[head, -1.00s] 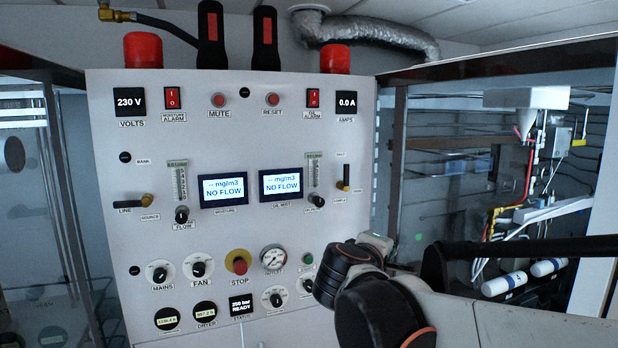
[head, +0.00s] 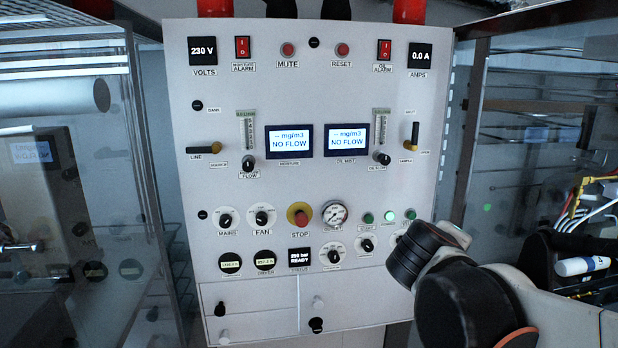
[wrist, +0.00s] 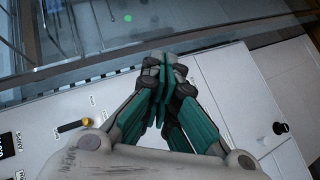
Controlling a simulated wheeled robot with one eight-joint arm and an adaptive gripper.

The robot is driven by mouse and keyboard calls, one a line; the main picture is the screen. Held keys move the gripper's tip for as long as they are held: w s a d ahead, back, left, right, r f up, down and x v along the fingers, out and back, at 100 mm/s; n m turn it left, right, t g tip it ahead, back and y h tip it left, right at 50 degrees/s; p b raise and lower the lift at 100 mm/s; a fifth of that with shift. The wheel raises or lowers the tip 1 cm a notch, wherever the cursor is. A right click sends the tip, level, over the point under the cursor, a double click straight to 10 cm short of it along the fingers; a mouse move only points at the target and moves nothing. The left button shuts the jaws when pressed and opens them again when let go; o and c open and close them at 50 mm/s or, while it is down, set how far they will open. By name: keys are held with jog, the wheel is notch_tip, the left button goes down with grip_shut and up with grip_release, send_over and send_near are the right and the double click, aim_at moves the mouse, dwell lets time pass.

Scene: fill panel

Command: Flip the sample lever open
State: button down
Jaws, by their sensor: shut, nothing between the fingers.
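The sample lever (head: 415,136) is on the upper right of the white panel in the head view, below the amps display. Its black handle with a yellow-orange part stands upright, pointing toward the small label above it; the open label sits low on its right. The lever also shows in the wrist view (wrist: 74,125), at the lower left. My gripper (wrist: 168,58) is in the middle of the wrist view, its green and grey fingers together and empty. It is apart from the lever, which lies to its left in that picture. The head view shows my arm links but not the fingers.
The white panel (head: 290,185) carries dials, switches and a similar line lever (head: 205,149) on the left. A red stop button (head: 300,217) sits low in the middle. Drawers with knobs are below. Glass-walled frames flank the panel on both sides.

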jog(key=s+a+f+m+g+y+b, duration=0.1)
jog(key=s+a+f+y+b, duration=0.2)
jog(key=f, duration=0.7)
jog(key=s+a+f+m+y+b, duration=0.2)
jog(key=s+a+f+b, duration=0.3)
jog(key=f, duration=0.6)
jog(key=s+a+f+m+g+y+b, duration=0.1)
jog(key=s+a+f+y+b, duration=0.3)
jog(key=s+f+b, duration=0.4)
notch_tip(320, 180, down, 4)
jog(key=shift+a+r+m+g+b, duration=0.3)
jog(key=shift+m+b, duration=0.1)
jog(key=shift+m, duration=0.3)
